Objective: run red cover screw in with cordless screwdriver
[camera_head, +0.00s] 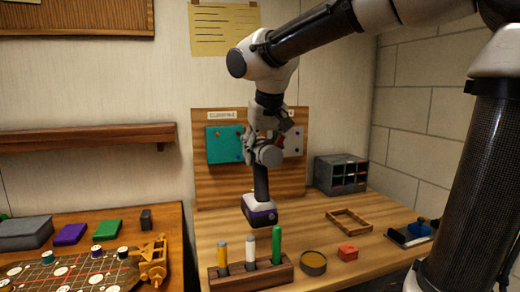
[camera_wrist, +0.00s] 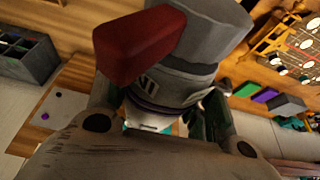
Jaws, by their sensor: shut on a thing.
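My gripper (camera_head: 266,152) is shut on the cordless screwdriver (camera_head: 260,212), in front of the upright wooden board. The tool's dark handle hangs down to a purple-banded base above the table. In the wrist view the tool's grey body (camera_wrist: 170,85) fills the middle, with a red part (camera_wrist: 140,45) on it. On the board are a teal cover (camera_head: 225,145) and a pale cover (camera_head: 294,141) with small purple dots, which also shows in the wrist view (camera_wrist: 45,112). A red patch shows beside my gripper; I cannot tell whether it is cover or tool. The red cover screw and bit tip are not discernible.
Below the tool stands a wooden rack (camera_head: 240,279) with yellow, white and green upright pieces. A round tin (camera_head: 313,263), a red block (camera_head: 347,252), a wooden frame (camera_head: 349,222) and a drawer unit (camera_head: 341,174) stand to the right. A track table (camera_head: 170,222) is left.

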